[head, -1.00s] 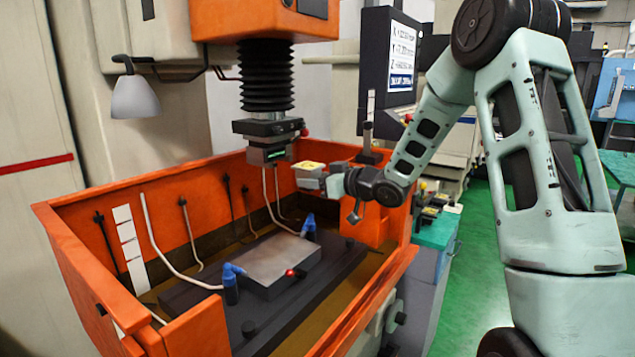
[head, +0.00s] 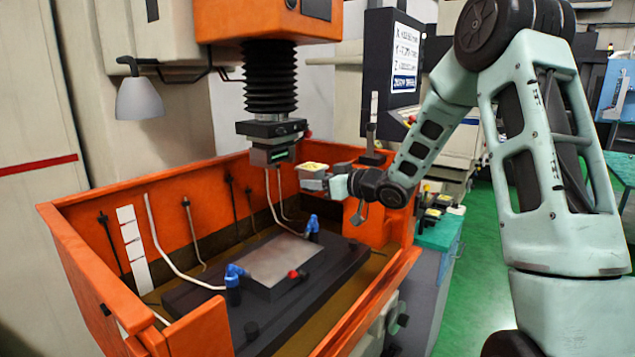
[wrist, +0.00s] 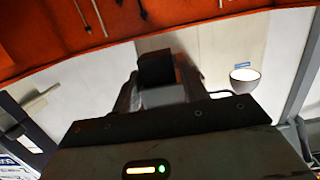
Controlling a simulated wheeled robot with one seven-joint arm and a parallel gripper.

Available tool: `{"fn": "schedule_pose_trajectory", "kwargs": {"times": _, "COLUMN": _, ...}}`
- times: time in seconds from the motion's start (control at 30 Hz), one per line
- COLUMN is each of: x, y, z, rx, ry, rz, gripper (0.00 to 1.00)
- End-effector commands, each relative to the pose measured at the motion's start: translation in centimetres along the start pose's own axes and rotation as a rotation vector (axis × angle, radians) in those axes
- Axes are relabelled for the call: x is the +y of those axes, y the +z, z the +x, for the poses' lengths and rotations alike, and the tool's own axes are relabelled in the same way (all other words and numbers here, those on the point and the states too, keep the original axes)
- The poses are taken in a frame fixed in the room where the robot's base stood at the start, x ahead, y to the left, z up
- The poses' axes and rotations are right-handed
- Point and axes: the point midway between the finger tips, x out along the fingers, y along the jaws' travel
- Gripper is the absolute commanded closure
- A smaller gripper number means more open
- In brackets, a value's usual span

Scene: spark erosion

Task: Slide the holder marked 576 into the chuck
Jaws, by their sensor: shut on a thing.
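The chuck (head: 268,154) hangs under the black bellows of the machine head, with a small green strip on its front. My gripper (head: 327,180) is just right of the chuck and a little lower, shut on a small holder (head: 312,172) with a pale grey body and a yellow top. A gap shows between the holder and the chuck. The number on the holder cannot be read. In the wrist view, a dark block (wrist: 155,70) shows at the fingers, beyond the gripper body; most of the grip is hidden.
The orange tank (head: 130,190) surrounds a dark table carrying a grey plate (head: 283,258) and blue nozzles (head: 234,272). Hoses rise along its back wall. A display (head: 391,62) stands behind my arm. More yellow-topped items (head: 433,213) stand on a green-topped cabinet at right.

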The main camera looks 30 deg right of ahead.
Motion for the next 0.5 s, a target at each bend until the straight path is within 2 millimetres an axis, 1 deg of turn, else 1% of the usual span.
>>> {"fn": "schedule_pose_trajectory", "kwargs": {"times": 0.5, "x": 0.0, "y": -0.3, "z": 1.8, "rx": 0.002, "ry": -0.001, "rz": -0.001, "gripper": 0.93}}
